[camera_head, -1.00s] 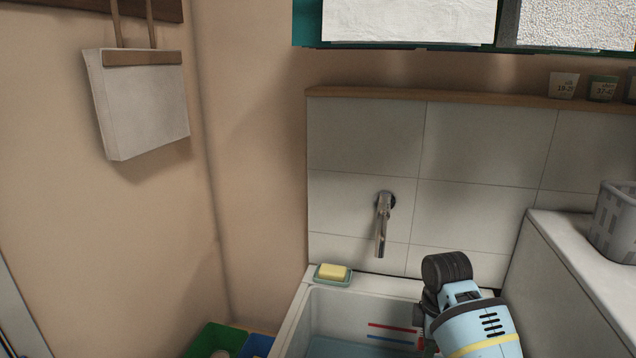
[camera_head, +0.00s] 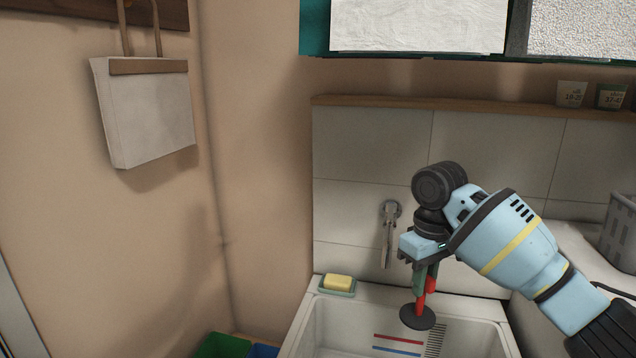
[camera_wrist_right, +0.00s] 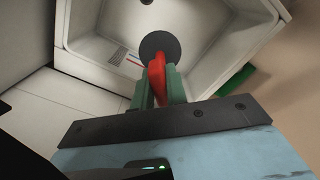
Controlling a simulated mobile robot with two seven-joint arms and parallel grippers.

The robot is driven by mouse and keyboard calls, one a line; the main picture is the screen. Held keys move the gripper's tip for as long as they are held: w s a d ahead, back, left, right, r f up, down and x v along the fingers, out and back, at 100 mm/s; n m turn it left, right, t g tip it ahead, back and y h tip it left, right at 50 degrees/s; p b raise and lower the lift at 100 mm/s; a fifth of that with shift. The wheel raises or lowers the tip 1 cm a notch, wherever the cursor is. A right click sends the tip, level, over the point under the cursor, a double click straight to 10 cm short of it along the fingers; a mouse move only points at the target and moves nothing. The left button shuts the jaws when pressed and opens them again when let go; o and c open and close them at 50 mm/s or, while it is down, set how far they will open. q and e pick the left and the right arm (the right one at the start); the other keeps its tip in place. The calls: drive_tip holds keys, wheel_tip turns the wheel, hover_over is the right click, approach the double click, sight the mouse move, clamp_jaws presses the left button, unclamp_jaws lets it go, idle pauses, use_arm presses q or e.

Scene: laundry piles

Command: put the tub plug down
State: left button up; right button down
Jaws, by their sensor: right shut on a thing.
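The tub plug is a dark round disc (camera_head: 417,317) with a red handle on top. My right gripper (camera_head: 424,280) is shut on the red handle and holds the plug over the white tub (camera_head: 335,322). In the right wrist view the disc (camera_wrist_right: 160,44) hangs beyond the green fingers of the right gripper (camera_wrist_right: 160,85), with the red handle between them. The tub's inside shows behind it there. My left gripper is in neither view.
A metal spout (camera_head: 388,235) sticks out of the tiled wall behind the tub. Yellow soap (camera_head: 338,282) lies in a dish on the tub's back left corner. Red and blue lines mark the tub's inside. A green bin (camera_head: 222,346) stands at the left.

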sight(434, 280)
drive_tip(key=r+m, duration=0.1)
drive_tip(key=s+r+m, duration=0.1)
drive_tip(key=d+r+m, duration=0.1)
drive_tip(key=shift+s+m, duration=0.3)
drive_tip(key=shift+s, duration=0.1)
drive_tip(key=shift+s+d+r+m, duration=0.35)
drive_tip(key=shift+s+r+m, duration=0.3)
drive_tip(key=shift+m, duration=0.35)
drive_tip(key=s+f, duration=0.6)
drive_tip(key=s, duration=0.6)
drive_tip(key=shift+w, duration=0.1)
drive_tip(key=w+r+m, duration=0.3)
drive_tip(key=w+r, duration=0.1)
drive_tip(key=shift+s, duration=0.1)
